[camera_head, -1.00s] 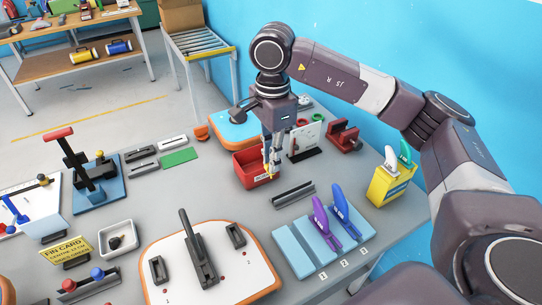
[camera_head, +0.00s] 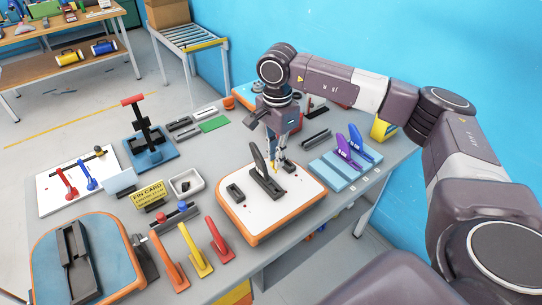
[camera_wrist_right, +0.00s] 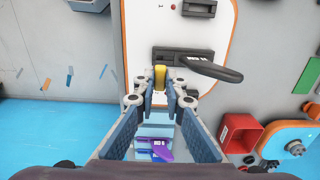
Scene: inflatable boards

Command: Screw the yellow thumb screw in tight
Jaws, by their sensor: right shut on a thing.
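The yellow thumb screw (camera_wrist_right: 160,74) is between my right gripper's fingertips (camera_wrist_right: 160,92) in the right wrist view. My right gripper (camera_head: 277,168) is shut on it and points down over the white board with an orange rim (camera_head: 292,207). A black fin (camera_head: 257,163) stands in a black fin box (camera_head: 266,184) on this board. The fin (camera_wrist_right: 216,70) and fin box (camera_wrist_right: 185,57) also show in the wrist view. The screw is at or just above the box, beside the fin; whether it touches the box is hidden. My left gripper is not in view.
Red, yellow and orange fins (camera_head: 196,248) stand left of the board. A blue board (camera_head: 110,268) lies at front left. Blue pads (camera_head: 344,172) with purple and blue fins are to the right. A red bin (camera_wrist_right: 242,135) shows in the wrist view.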

